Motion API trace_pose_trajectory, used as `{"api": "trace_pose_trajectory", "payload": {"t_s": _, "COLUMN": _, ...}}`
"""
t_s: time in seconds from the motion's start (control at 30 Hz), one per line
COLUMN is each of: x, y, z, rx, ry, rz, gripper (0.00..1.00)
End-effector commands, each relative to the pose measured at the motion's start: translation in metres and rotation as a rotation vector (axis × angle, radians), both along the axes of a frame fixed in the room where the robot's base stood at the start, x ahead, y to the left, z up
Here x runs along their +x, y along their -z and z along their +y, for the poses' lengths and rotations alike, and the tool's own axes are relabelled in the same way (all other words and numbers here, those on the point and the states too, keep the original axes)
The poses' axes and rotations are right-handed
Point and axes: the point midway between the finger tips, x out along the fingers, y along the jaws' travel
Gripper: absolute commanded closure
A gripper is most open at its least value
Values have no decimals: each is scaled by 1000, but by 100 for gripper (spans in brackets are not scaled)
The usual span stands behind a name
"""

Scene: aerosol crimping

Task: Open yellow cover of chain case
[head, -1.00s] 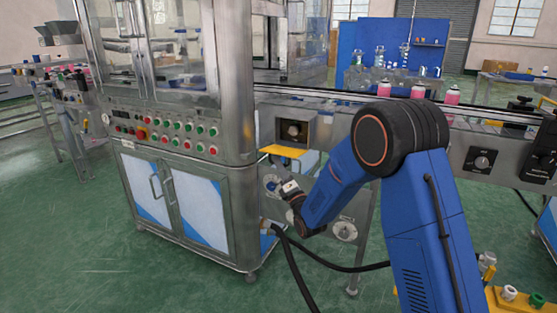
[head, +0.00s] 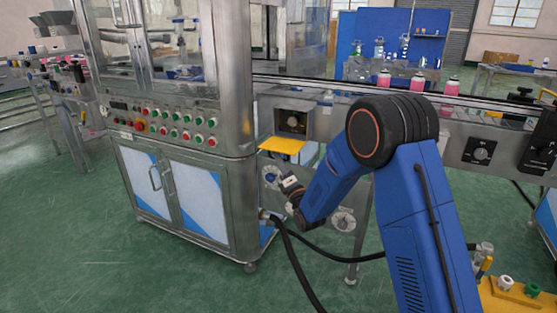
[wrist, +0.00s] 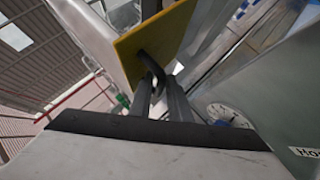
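The yellow cover (head: 283,146) shows as a flat plate on the chain case, under the conveyor and right of the big steel machine. In the wrist view the yellow cover (wrist: 168,32) is a tilted plate straight ahead, with a curved black handle (wrist: 149,62) on its face. My gripper (wrist: 160,82) has its two dark fingers close together at the handle. The handle's end lies between or just past the fingertips; I cannot tell if they clamp it. In the head view my wrist stands just below the cover, and the fingers are not clear.
The steel machine (head: 185,200) with its button panel stands close on the left. The conveyor (head: 345,90) carries pink cans above my arm. A round dial (wrist: 228,114) is right of the fingers. Black hoses (head: 300,265) run below my wrist.

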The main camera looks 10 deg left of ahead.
Motion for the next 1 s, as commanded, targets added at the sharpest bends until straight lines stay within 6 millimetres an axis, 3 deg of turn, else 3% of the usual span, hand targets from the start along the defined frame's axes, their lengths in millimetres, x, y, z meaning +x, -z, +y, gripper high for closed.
{"api": "trace_pose_trajectory", "payload": {"t_s": 0.27, "x": -1, "y": 0, "z": 0, "rx": 0, "ry": -2, "rz": 0, "gripper": 84}}
{"api": "trace_pose_trajectory", "payload": {"t_s": 0.47, "x": -12, "y": 8, "z": -7, "rx": -1, "ry": -2, "rz": 2, "gripper": 84}}
{"api": "trace_pose_trajectory", "payload": {"t_s": 1.0, "x": -90, "y": 57, "z": -58, "rx": -1, "ry": -1, "rz": 3, "gripper": 84}}
